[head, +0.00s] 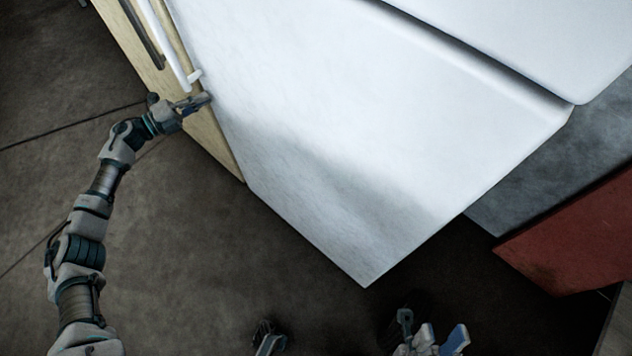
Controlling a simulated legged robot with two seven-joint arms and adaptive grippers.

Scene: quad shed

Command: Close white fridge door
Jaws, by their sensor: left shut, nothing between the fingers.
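The white fridge is a large pale body that fills the upper middle of the head view; its broad white face (330,120) slants down to a corner near the bottom centre. A white bar handle (166,42) runs along its left edge, beside a beige panel. My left gripper (205,101) is shut and empty, just below the handle's lower end and close to the edge of the white face. Whether it touches is unclear. Dark and blue-white parts at the bottom edge may include my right gripper (440,340), but they are cut off and its fingers are unclear.
The beige panel (215,145) with a dark bar handle (142,34) stands along the left of the fridge. A second white panel (540,40) lies beyond a dark seam at the upper right. A red block (575,240) is at the right.

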